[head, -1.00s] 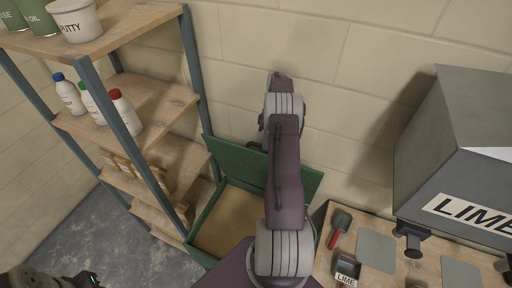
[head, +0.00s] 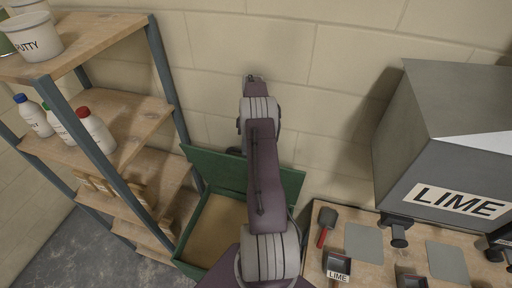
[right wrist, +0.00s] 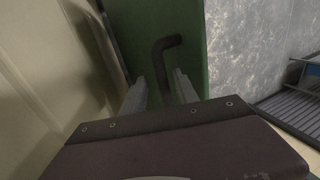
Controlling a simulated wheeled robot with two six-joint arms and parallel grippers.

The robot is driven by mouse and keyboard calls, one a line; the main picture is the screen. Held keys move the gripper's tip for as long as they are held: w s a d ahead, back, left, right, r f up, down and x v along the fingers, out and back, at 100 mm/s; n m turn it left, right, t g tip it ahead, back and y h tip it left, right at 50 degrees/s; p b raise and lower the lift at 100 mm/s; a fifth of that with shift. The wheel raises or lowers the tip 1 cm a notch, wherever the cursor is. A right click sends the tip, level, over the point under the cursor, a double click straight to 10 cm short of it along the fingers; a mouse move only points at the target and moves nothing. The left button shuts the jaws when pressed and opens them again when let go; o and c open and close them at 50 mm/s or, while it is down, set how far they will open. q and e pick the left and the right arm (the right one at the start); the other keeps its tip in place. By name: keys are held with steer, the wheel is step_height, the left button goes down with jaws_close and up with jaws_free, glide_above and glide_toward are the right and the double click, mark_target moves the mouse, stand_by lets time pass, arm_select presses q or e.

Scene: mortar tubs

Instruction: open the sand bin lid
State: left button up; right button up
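The green sand bin (head: 189,240) stands on the floor between the shelf and the worktop, with sand (head: 215,228) visible inside. Its green lid (head: 212,170) is raised at the back, near the wall. My right arm crosses in front of the bin and hides part of it. In the right wrist view, my right gripper (right wrist: 160,85) has its two fingers apart by the green lid (right wrist: 193,60). The dark bent lid handle (right wrist: 164,58) runs between the fingers, with no clear grip on it. My left gripper is out of view.
A wooden shelf (head: 105,95) with bottles and a putty tub (head: 32,38) stands at the left. The block wall is close behind.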

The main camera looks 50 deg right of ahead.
steer(key=s+r+b, duration=0.2)
steer(key=s+d+r+b, duration=0.1)
steer(key=s+r+b, duration=0.1)
steer(key=r, duration=0.1)
steer(key=shift+s+r, duration=0.15)
steer(key=shift+s, duration=0.15)
steer(key=s+r+b, duration=0.2)
steer(key=s+r, duration=0.2)
steer(key=s, duration=0.3)
steer(key=shift+d+r, duration=0.3)
steer(key=shift+r, duration=0.05)
